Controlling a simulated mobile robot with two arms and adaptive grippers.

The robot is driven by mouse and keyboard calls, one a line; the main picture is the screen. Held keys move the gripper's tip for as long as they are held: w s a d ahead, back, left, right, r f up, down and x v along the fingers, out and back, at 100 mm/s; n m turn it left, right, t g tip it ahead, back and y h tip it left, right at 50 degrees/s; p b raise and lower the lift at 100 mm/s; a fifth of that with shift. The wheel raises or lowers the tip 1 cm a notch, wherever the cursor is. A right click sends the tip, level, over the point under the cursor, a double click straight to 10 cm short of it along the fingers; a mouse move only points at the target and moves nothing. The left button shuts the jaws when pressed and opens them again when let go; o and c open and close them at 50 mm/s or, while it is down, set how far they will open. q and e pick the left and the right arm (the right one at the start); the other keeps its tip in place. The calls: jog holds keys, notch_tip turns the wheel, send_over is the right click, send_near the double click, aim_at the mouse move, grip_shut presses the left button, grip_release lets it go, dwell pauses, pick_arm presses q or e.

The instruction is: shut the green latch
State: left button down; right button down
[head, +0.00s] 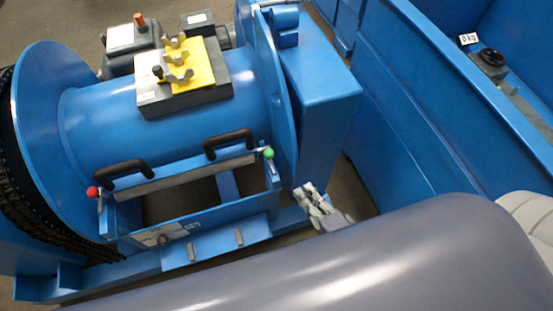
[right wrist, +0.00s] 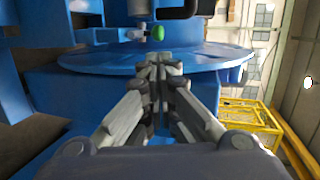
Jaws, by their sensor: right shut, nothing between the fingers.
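The green latch (head: 268,153) shows as a small green knob on a pale lever at the right end of the open box on the blue drum housing. It also shows in the right wrist view (right wrist: 158,33), just beyond and above the fingertips. My right gripper (head: 305,192) is in front and to the right of the green knob, apart from it in the head view. In the right wrist view (right wrist: 158,62) its fingers are together with nothing between them. A red knob (head: 92,191) sits at the left end of the box. My left gripper is not in view.
Two black handles (head: 229,141) (head: 124,172) stand along the box's back edge. A blue round flange (head: 265,75) and a blue side housing (head: 318,90) stand right of the drum. Yellow block with wing nuts (head: 188,66) sits on top. A narrow floor gap lies right of my gripper.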

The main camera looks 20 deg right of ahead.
jog(key=shift+w, duration=0.1)
send_near(270, 160)
jog(key=w+r, duration=0.1)
jog(key=w, duration=0.5)
jog(key=shift+r, duration=0.35)
jog(key=shift+d, duration=0.1)
jog(key=w, duration=0.4)
jog(key=shift+w+r, duration=0.1)
jog(key=shift+w, duration=0.2)
jog(key=shift+p, duration=0.3)
